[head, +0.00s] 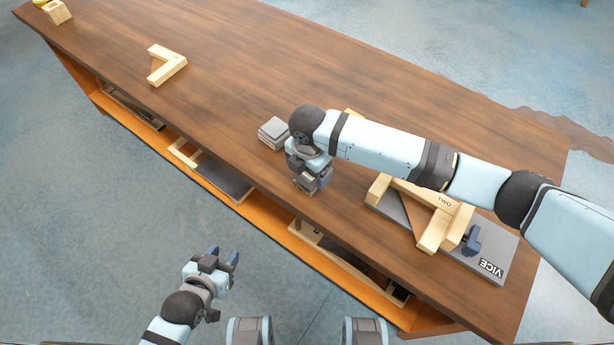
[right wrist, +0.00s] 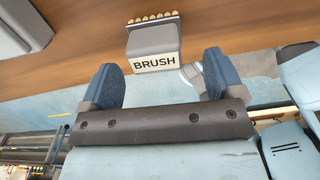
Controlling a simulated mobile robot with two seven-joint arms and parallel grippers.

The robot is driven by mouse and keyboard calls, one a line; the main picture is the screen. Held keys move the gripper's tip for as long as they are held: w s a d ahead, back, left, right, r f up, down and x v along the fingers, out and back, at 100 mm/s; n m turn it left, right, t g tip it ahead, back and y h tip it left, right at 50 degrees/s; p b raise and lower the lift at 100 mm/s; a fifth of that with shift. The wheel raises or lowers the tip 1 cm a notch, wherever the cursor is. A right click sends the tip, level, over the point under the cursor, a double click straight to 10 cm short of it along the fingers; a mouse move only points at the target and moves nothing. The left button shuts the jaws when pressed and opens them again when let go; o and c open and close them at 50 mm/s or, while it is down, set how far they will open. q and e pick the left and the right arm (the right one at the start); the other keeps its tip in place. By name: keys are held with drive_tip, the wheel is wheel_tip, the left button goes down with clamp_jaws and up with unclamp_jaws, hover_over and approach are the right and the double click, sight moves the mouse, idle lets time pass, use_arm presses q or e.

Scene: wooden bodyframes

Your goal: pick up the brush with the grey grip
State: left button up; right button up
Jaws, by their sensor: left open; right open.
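The brush (right wrist: 153,40) shows in the right wrist view as a grey block-shaped grip with a white BRUSH label and a row of pale bristle tufts along its far edge. It lies on the wooden table, ahead of and between the two blue fingers of my right gripper (right wrist: 160,78), which is open with nothing held. In the head view my right gripper (head: 313,183) is low over the table near its front edge; I cannot make out the brush there, as the gripper and arm cover that spot. My left gripper (head: 224,255) is open and empty, off the table's front side.
A grey stacked block (head: 273,132) lies just left of my right gripper. A grey vice board (head: 490,250) holding a wooden frame (head: 440,215) stands to the right, under my right arm. The table's middle (head: 240,70) is clear.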

sight(307, 177)
drive_tip(key=f, duration=0.4)
drive_tip(key=shift+w+a+f, duration=0.1)
drive_tip(key=shift+w+f, duration=0.1)
drive_tip(key=shift+w, duration=0.05)
drive_tip(key=shift+c, duration=0.4)
drive_tip(key=c, duration=0.9)
drive_tip(key=shift+c, duration=0.2)
wheel_tip(307, 177, up, 20)
